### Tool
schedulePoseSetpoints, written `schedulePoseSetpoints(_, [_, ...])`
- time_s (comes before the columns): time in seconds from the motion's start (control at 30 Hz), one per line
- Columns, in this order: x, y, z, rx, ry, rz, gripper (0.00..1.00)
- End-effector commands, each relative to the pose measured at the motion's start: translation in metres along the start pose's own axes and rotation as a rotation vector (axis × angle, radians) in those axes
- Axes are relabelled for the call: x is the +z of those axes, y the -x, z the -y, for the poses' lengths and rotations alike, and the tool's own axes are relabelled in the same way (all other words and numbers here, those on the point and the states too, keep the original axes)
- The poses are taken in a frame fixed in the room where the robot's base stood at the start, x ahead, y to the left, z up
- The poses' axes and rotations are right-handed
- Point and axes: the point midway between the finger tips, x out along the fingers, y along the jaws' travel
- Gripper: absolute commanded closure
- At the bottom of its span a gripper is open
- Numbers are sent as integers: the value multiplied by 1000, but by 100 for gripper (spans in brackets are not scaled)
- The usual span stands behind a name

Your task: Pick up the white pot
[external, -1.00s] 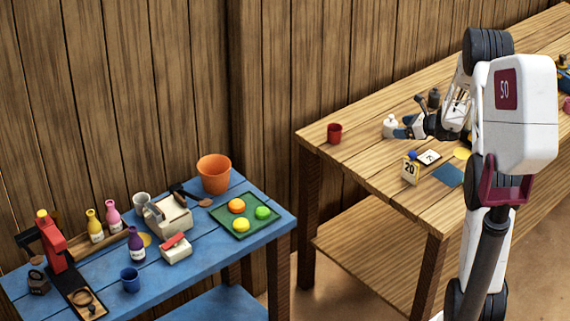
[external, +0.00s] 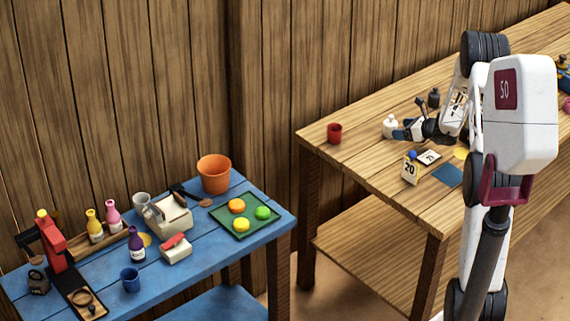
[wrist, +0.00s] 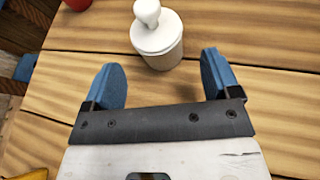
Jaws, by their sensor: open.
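The white pot (wrist: 160,52) stands upright on the wooden table, with a lid and a round knob on top. It also shows in the external view (external: 389,127), just left of my gripper. My gripper (wrist: 160,82) is open, with its two blue fingers apart and nothing held. In the external view my gripper (external: 399,133) is low over the table beside the pot. I cannot tell whether a finger touches it.
A red cup (external: 334,133) stands left of the pot, near the table's corner. A dark jar (external: 434,97) stands behind my gripper. A blue table (external: 60,285) stands apart at left.

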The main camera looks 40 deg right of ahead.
Motion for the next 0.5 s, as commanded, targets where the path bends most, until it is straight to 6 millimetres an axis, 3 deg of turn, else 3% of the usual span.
schedulePoseSetpoints(0.5, [0,-10,0,0,-1,0,18])
